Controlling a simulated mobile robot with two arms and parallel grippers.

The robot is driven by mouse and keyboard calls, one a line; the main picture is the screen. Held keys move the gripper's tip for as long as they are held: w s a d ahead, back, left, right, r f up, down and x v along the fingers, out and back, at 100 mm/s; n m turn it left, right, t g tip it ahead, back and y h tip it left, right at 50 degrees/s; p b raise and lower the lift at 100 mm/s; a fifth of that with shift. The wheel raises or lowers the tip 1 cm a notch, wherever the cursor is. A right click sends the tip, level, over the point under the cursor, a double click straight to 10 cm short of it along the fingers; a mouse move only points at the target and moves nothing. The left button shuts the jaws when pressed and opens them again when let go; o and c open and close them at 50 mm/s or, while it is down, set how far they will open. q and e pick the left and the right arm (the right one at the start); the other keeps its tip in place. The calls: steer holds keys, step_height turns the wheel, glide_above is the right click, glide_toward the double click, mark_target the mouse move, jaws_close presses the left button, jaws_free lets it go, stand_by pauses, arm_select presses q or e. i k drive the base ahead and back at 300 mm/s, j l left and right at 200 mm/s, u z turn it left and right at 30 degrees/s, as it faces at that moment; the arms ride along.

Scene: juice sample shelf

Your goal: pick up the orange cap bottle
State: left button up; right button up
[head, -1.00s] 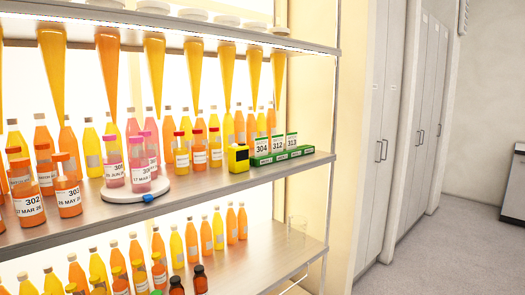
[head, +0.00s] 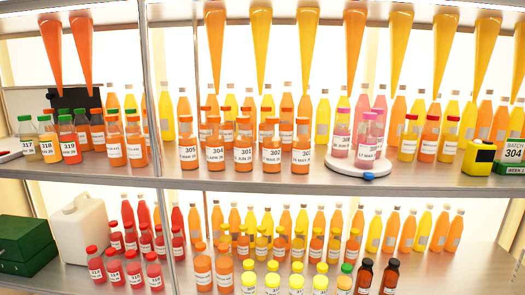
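Several orange-juice bottles with orange caps show in the head view. A front row on the upper shelf carries white labels; among them are bottle 305 (head: 190,150), bottle 304 (head: 215,150), bottle 302 (head: 272,150) and one at the row's right end (head: 302,150). Two more orange cap bottles (head: 115,142) (head: 136,142) stand left of the metal upright. Two others (head: 202,268) (head: 224,270) stand on the lower shelf. All look upright. Neither of my grippers is in view.
A round white tray (head: 360,172) with pink bottles stands right of the row, then red-capped bottles and a yellow device (head: 479,158). A metal upright (head: 152,90) divides the shelf. Filled cones (head: 355,45) hang above. Bare shelf (head: 245,182) runs along the front edge.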

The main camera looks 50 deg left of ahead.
mark_target(215, 153)
steer(key=i+l+u, duration=0.45)
steer(key=i+l, duration=0.5)
steer(key=l+u, duration=0.1)
steer(key=u, duration=1.85)
